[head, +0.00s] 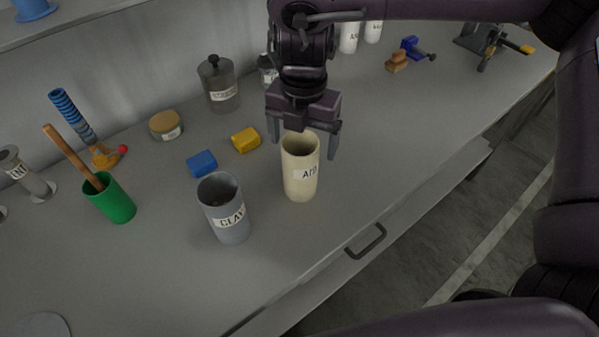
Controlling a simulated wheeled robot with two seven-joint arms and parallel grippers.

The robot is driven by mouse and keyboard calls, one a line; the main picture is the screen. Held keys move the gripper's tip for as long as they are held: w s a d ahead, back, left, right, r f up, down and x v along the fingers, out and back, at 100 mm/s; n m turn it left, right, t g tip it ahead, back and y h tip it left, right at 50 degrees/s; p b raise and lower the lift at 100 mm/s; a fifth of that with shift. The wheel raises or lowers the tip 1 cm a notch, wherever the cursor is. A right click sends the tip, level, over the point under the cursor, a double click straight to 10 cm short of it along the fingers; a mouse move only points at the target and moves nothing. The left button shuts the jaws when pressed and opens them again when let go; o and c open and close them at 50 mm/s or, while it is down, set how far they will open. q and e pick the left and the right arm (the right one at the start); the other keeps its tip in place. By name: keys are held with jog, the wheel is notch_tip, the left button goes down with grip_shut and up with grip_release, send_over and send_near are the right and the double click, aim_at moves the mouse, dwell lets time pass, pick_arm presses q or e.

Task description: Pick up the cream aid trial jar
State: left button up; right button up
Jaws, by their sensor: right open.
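My right gripper (304,142) is open and points down right above the jar, with one finger to each side of the rim. The fingertips are near rim height; I cannot tell if they touch the jar. The gripper hides part of the far rim. My left gripper is not in view.
A grey jar labelled "CLAY" (228,213) stands close by at left. A blue block (202,163) and a yellow block (246,140) lie behind. A green cup (112,203) holds a wooden handle. The bench front has a drawer handle (366,241).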

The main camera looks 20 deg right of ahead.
aim_at(300, 152)
jog(key=f, duration=0.2)
jog(key=f+p, duration=0.1)
jog(key=f, duration=0.3)
jog(key=shift+w+f+p, duration=0.3)
jog(key=shift+w+p, duration=0.05)
jog(key=shift+p, duration=0.05)
jog(key=c, duration=1.1)
jog(key=shift+r, duration=0.1)
